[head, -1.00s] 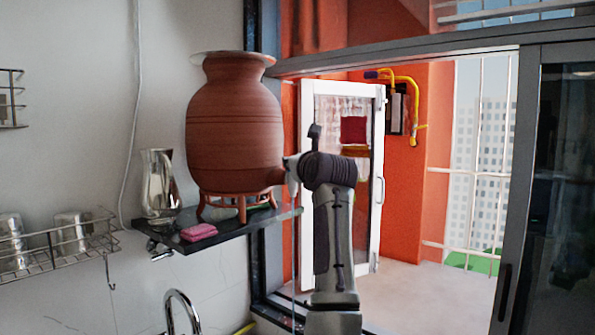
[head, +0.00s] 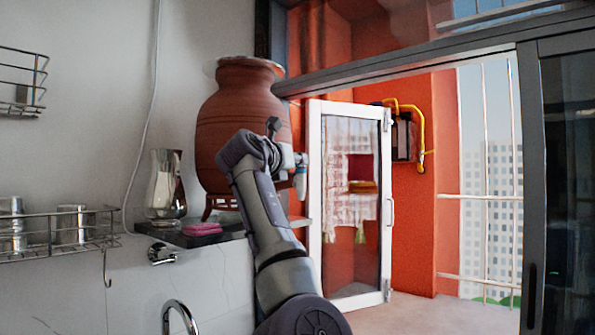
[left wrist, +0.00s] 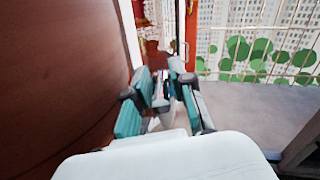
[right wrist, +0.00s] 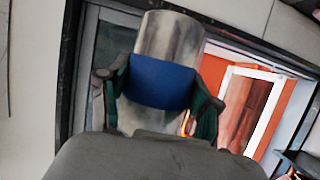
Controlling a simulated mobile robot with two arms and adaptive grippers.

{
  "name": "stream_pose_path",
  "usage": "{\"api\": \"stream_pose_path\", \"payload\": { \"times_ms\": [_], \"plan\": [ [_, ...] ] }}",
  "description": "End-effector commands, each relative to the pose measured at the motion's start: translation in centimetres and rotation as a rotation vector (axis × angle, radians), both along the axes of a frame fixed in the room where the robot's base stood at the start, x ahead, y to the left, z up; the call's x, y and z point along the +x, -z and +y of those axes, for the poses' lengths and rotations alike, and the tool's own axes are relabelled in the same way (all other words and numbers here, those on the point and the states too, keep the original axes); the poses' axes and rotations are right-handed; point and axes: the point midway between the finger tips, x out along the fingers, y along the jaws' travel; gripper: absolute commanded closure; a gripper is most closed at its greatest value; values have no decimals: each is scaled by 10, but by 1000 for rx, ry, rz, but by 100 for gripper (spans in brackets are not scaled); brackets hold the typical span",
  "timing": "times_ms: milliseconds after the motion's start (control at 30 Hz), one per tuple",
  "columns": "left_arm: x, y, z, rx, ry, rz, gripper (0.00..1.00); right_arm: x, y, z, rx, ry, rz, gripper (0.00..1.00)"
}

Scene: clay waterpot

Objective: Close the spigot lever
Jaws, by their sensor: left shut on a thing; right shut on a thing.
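The brown clay pot (head: 250,115) stands on a three-legged stand on the shelf in the head view. Its curved side fills the left of the left wrist view (left wrist: 60,70). My left gripper (head: 300,178) is at the pot's right side, in front of the window. In the left wrist view its fingers (left wrist: 163,88) are close together on a small part beside the pot, the spigot lever, mostly hidden between them. My right arm is not in the head view.
A metal jug (head: 164,183) and a pink sponge (head: 203,228) are on the dark shelf (head: 165,236), left of my left arm. A wire rack (head: 60,245) with metal cups is on the left wall. A white-framed window panel (head: 315,180) stands open behind the left gripper.

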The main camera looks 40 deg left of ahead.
Motion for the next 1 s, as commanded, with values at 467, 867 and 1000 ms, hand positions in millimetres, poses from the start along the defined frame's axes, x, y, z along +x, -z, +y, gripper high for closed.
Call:
{"api": "stream_pose_path", "payload": {
  "times_ms": [467,867,1000],
  "plan": [
    [-1,-3,1,0,36,-6,100,0,4,0,0,0,-1,72],
    [-2,-2,1,0,36,-3,62,-1,4,0,0,0,-2,72],
    [-5,-3,0,1,37,-4,62,-2,4,-1,0,0,-3,72]
  ]
}}
